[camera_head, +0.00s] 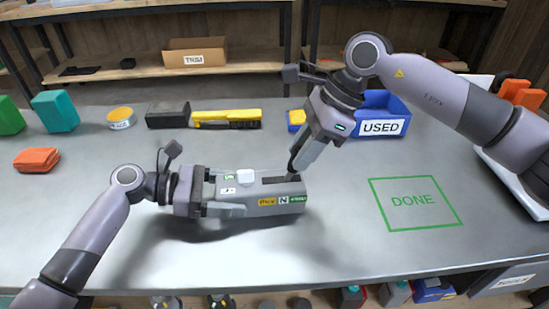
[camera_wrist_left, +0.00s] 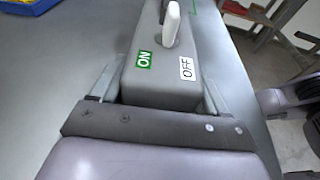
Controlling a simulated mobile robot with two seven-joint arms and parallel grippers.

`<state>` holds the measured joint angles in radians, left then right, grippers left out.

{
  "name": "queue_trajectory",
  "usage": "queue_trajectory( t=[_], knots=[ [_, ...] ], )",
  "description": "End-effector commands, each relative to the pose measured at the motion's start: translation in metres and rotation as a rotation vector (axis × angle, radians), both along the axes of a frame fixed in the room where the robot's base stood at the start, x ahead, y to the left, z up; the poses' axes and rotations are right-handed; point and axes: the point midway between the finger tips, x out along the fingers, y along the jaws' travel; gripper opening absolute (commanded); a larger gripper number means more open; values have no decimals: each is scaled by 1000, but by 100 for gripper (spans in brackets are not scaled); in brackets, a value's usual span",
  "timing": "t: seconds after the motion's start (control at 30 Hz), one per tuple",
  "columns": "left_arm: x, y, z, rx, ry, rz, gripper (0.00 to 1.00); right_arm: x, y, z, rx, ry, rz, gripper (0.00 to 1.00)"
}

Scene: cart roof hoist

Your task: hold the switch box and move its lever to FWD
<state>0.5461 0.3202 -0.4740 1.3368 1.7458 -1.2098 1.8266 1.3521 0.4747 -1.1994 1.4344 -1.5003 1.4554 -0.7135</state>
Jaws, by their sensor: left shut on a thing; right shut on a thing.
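The grey switch box (camera_head: 256,208) lies on the table at the middle front, with an orange, a white N and a green label along its near side. My left gripper (camera_head: 226,192) is shut on its left end, one finger along each side; the left wrist view shows the box (camera_wrist_left: 160,92) between the fingers. My right gripper (camera_head: 294,170) points down at the dark slot in the right part of the box top and is shut on the lever, which is mostly hidden. Its tips are above the N and green labels; the lever's exact position cannot be told.
Behind are a yellow tool (camera_head: 226,119), a dark block (camera_head: 168,115) and a blue USED bin (camera_head: 385,104). The green DONE square (camera_head: 414,202) at the right is empty.

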Motion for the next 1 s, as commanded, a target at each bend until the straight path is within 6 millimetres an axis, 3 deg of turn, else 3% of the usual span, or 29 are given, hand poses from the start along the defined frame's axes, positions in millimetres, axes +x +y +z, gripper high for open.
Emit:
queue_trajectory(
  t=[1.0],
  knots=[
    [1,1,0,0,0,2,46,1,-15,-7,-4,2,-1,18]
  ],
)
